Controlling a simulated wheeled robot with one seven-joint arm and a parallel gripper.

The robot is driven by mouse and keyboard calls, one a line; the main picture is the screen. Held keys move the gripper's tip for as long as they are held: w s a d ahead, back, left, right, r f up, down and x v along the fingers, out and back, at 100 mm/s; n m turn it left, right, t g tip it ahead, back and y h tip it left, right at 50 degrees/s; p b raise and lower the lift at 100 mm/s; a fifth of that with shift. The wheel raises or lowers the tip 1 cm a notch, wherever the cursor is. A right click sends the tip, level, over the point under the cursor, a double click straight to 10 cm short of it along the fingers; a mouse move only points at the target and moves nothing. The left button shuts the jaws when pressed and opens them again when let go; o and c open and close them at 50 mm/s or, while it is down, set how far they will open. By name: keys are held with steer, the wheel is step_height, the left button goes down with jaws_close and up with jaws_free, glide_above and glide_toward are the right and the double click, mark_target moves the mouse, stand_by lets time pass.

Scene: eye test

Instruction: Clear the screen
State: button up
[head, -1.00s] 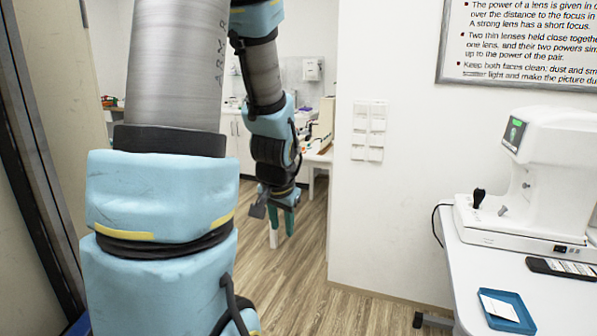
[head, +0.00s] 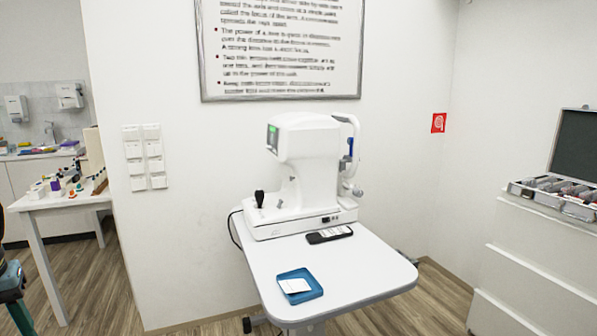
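A white eye-test machine (head: 305,165) stands on a small white table (head: 365,280). Its small screen (head: 272,138), partly green, faces left and is seen at a steep angle; I cannot make out what it shows. A blue tray (head: 313,293) with a white card or cloth (head: 294,286) in it lies near the table's front. Only a strip of my arm's end with my gripper (head: 16,300) shows at the lower left edge, well apart from the machine. The fingers are mostly cut off by the picture's edge, so their opening is hidden.
A dark phone-like device (head: 329,234) lies in front of the machine. A wall poster (head: 280,50) hangs above. A white table (head: 50,200) with small bottles stands at left. An open lens case (head: 560,195) tops a white cabinet (head: 530,270) at right. Floor at lower left is clear.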

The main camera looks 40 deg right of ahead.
stand_by(0.4)
jaws_close()
stand_by(1.5)
